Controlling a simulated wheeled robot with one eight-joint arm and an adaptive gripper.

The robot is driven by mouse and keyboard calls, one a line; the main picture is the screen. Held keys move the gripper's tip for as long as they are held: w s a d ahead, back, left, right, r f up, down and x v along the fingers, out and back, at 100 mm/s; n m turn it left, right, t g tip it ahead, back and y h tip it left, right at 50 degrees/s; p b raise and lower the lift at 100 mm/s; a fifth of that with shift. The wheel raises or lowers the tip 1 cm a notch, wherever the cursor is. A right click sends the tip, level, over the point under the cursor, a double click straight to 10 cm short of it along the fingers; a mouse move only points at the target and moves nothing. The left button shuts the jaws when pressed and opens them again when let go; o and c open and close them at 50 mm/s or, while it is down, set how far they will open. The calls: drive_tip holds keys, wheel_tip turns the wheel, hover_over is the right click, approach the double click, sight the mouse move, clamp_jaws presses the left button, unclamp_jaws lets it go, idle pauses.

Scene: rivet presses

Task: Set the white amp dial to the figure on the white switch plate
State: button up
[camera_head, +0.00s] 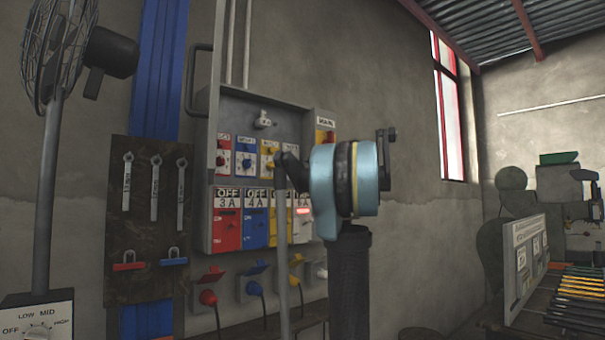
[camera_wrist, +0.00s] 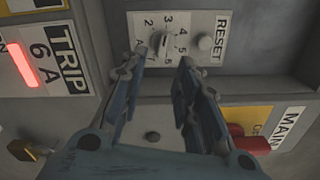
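Contact cannot be told. My arm hides the white dial in the head view.
A RESET button (camera_wrist: 205,43) sits right of the dial. A red knob (camera_wrist: 254,145) by a MAIN label is at the lower right, and a brass padlock (camera_wrist: 32,152) at the lower left. Red, blue and yellow dials (camera_head: 268,160) are on the same panel.

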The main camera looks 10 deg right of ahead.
drive_tip(key=shift+v, duration=1.95)
drive_tip(key=shift+f, duration=0.1)
drive_tip(key=s+a+f+n+g, duration=0.3)
drive_tip(key=s+a+f, duration=0.25)
drive_tip(key=f, duration=0.45)
drive_tip(key=s+a+f+n+g+h, duration=0.15)
drive_tip(key=s+a+f, duration=0.35)
drive_tip(key=f, duration=0.5)
drive_tip(key=s+a+f+n+g, duration=0.4)
drive_tip(key=s+f, duration=0.3)
drive_tip(key=f, duration=0.3)
drive_tip(key=s+d+f+n+g+h, duration=0.2)
drive_tip(key=s+f+n+h, duration=0.1)
drive_tip(key=s+f, duration=0.9)
drive_tip(key=s+d+f+n+g+h, duration=0.3)
drive_tip(key=s+f, duration=1)
drive_tip(key=f, duration=1)
drive_tip(key=shift+s+d+n+h, duration=0.2)
drive_tip(key=shift+d+n+h, duration=0.15)
drive_tip(key=shift+h, duration=0.4)
drive_tip(key=shift+w+f, duration=0.1)
